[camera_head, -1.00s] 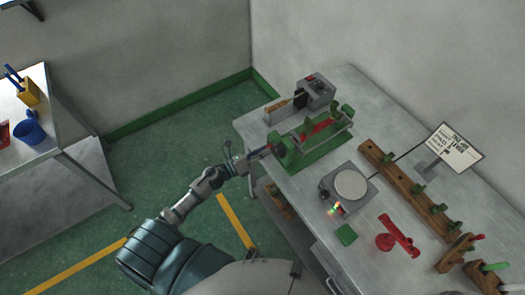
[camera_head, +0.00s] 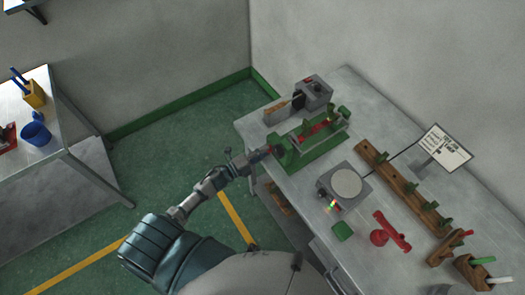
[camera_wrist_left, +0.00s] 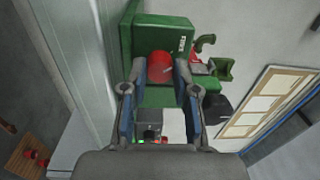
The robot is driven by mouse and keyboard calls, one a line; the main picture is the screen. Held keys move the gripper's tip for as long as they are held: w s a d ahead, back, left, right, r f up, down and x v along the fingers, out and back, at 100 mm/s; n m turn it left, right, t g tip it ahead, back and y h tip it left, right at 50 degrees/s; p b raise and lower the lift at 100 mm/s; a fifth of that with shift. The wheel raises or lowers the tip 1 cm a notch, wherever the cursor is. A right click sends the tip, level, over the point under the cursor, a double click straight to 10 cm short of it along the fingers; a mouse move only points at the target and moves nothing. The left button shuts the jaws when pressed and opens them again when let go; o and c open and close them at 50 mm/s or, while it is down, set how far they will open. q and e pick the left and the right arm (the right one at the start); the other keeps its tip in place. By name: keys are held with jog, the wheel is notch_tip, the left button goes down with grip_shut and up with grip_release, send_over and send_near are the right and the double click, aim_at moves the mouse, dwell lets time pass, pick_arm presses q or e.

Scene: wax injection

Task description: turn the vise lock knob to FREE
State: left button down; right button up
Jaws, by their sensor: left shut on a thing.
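The green vise (camera_head: 312,158) sits on the left end of the grey bench, and its green body (camera_wrist_left: 160,30) fills the top of the left wrist view. My left gripper (camera_wrist_left: 160,72) is shut on the red knob, one finger on each side. In the head view my left gripper (camera_head: 262,154) reaches the vise's left end and mostly hides the knob. My right gripper is not in view.
A grey machine (camera_head: 316,94) stands behind the vise. Open floor is left of the bench.

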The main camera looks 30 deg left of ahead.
pick_arm(q)
jog(key=shift+w+a+r+n+p, duration=0.15)
jog(key=shift+n+p, duration=0.15)
jog(key=shift+n, duration=0.5)
jog(key=c, duration=0.9)
grip_release()
jog(key=shift+o, duration=0.2)
jog(key=shift+f, duration=0.25)
jog(key=shift+f, duration=0.1)
